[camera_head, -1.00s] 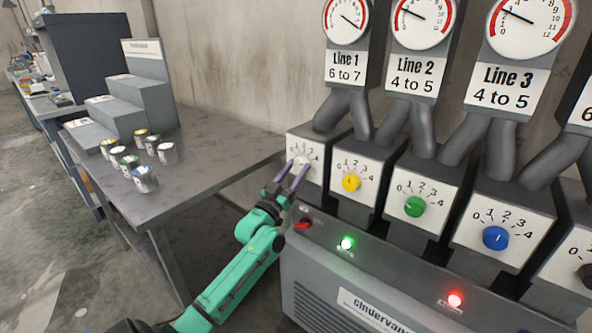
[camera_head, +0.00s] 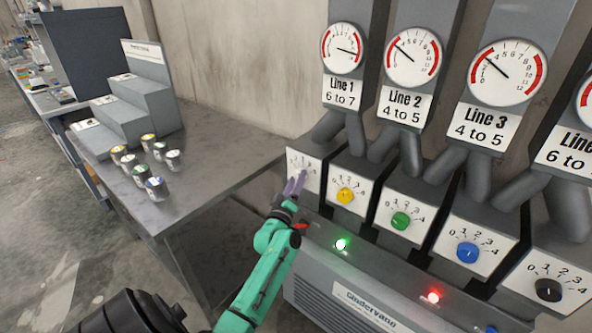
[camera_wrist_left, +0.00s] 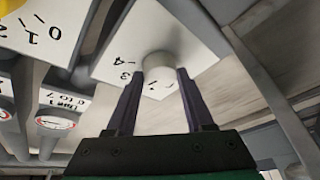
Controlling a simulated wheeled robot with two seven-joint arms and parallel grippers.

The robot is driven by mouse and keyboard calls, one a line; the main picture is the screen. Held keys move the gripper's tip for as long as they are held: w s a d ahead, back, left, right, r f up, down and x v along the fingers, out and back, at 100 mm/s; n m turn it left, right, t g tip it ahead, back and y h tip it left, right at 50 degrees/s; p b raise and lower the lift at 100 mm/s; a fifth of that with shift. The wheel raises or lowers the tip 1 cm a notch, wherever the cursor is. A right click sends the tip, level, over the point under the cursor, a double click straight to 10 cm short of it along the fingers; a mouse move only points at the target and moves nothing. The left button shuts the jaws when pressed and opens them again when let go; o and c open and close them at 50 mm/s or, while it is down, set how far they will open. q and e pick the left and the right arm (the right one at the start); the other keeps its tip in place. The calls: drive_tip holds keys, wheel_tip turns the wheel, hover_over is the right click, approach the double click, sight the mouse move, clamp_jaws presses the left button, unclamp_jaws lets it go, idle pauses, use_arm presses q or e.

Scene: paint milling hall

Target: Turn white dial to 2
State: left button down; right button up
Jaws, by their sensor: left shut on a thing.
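The white dial (camera_wrist_left: 158,76) is a round knob on the leftmost white dial panel (camera_head: 311,160), under the Line 1 gauge (camera_head: 344,48). In the wrist view the panel's 3 and 4 show beside the knob. My left gripper (camera_head: 296,182) is at this dial, its two purple fingers on either side of the knob and shut on it. The fingers also show in the left wrist view (camera_wrist_left: 156,90). In the head view they hide most of the dial, and I cannot tell its setting. The Line 1 label reads 6 to 7; its needle points right and slightly down. My right gripper is not in view.
Yellow (camera_head: 345,196), green (camera_head: 400,221), blue (camera_head: 467,253) and black (camera_head: 548,291) dials follow to the right. A red switch (camera_head: 299,226) and a green lamp (camera_head: 341,244) sit close to my left gripper. A grey table (camera_head: 215,185) with several small cans stands left.

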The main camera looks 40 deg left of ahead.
use_arm(q)
drive_tip(key=shift+n+g+p, duration=0.8)
drive_tip(key=shift+n+p, duration=1.1)
drive_tip(key=shift+c, duration=1.4)
unclamp_jaws()
drive_tip(key=b+v, duration=0.1)
drive_tip(key=v, duration=1.3)
drive_tip(key=shift+s+d+b, duration=0.2)
drive_tip(key=shift+s+b, duration=0.05)
drive_tip(key=shift+b, duration=0.05)
